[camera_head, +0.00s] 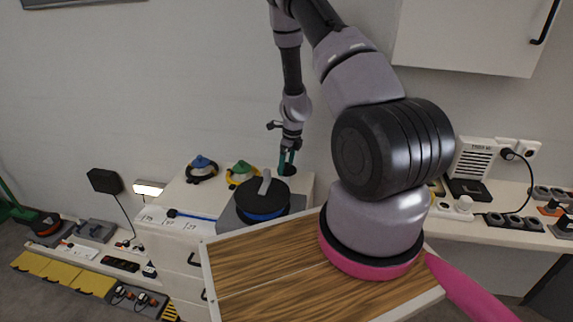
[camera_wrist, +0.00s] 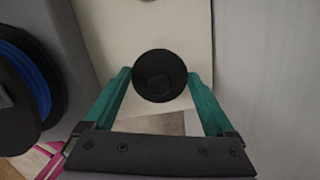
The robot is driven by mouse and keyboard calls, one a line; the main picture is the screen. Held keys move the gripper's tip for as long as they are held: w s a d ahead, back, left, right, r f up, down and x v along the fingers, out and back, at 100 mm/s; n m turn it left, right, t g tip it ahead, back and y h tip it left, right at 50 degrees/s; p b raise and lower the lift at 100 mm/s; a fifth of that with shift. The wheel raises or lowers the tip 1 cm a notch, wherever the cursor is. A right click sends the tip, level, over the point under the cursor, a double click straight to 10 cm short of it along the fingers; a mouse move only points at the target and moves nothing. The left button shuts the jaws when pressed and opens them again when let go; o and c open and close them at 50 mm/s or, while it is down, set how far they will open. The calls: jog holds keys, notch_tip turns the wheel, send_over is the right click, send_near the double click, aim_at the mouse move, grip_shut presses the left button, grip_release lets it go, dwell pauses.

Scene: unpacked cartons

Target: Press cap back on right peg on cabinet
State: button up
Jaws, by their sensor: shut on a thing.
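My gripper (camera_head: 287,160) points down over the right back part of the cream cabinet (camera_head: 307,187). Its teal fingers (camera_wrist: 160,98) are shut on a round black cap (camera_wrist: 160,76), one finger on each side. The cap also shows as a dark shape at the fingertips in the head view (camera_head: 287,170). The cap is over or at the cabinet top; I cannot tell whether it touches anything below. Any right peg under it is hidden. To the left on the cabinet stand a green cone with a yellow ring (camera_head: 241,171) and a blue cone with a dark ring (camera_head: 201,164).
A black reel with a blue band (camera_head: 262,202) stands just left of my gripper; it also shows in the wrist view (camera_wrist: 38,75). A wood-topped surface (camera_head: 250,270) fills the front. A counter with sockets and plugs (camera_head: 515,235) is at right. The wall is close behind.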

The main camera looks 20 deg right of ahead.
jog(key=shift+f, duration=0.8)
jog(key=o, duration=1.2)
jog(key=shift+c, duration=0.2)
jog(key=shift+r, duration=0.15)
jog(key=shift+r, duration=3.4)
grip_shut()
